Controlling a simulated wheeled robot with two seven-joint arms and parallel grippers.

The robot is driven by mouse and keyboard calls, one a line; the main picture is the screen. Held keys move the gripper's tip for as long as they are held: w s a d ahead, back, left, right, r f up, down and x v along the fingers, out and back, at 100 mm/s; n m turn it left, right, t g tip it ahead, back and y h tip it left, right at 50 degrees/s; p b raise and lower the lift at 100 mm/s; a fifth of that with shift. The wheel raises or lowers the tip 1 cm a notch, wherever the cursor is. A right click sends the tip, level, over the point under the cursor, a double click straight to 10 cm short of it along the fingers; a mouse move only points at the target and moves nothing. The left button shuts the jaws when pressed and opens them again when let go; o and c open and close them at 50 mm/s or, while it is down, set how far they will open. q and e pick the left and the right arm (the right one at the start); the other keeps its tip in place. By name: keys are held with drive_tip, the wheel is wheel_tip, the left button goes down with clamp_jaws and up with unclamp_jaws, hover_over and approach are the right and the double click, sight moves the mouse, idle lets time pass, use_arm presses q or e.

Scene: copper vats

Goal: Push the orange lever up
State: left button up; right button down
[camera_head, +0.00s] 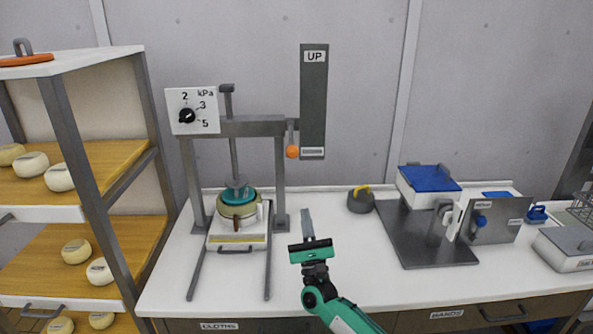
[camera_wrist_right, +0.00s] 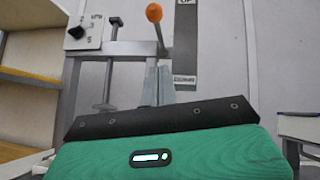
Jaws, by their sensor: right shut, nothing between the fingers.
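The orange lever knob (camera_head: 292,152) hangs at the lower end of a short grey rod, to the left of a tall dark panel (camera_head: 313,100) marked UP at its top. In the right wrist view the orange knob (camera_wrist_right: 154,13) appears at the top middle, above and beyond the fingertips. My right gripper (camera_head: 307,212) is shut and empty, below the knob over the white table and apart from it. Its closed fingers show in the right wrist view (camera_wrist_right: 158,70). My left gripper is not in view.
A grey press frame (camera_head: 281,165) with a pot (camera_head: 237,213) and a kPa dial (camera_head: 187,116) stands left of the gripper. A dark weight (camera_head: 361,200) and a blue-topped device (camera_head: 430,182) stand right. A cheese shelf (camera_head: 98,65) is far left.

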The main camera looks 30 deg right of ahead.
drive_tip(key=s+a+r+p+x, duration=0.1)
drive_tip(key=r+p+x, duration=0.1)
drive_tip(key=p+x, duration=0.5)
drive_tip(key=shift+p+x, duration=0.3)
drive_tip(key=shift+x, duration=2.35)
drive_tip(key=shift+a+r, duration=0.15)
drive_tip(key=shift+s, duration=0.1)
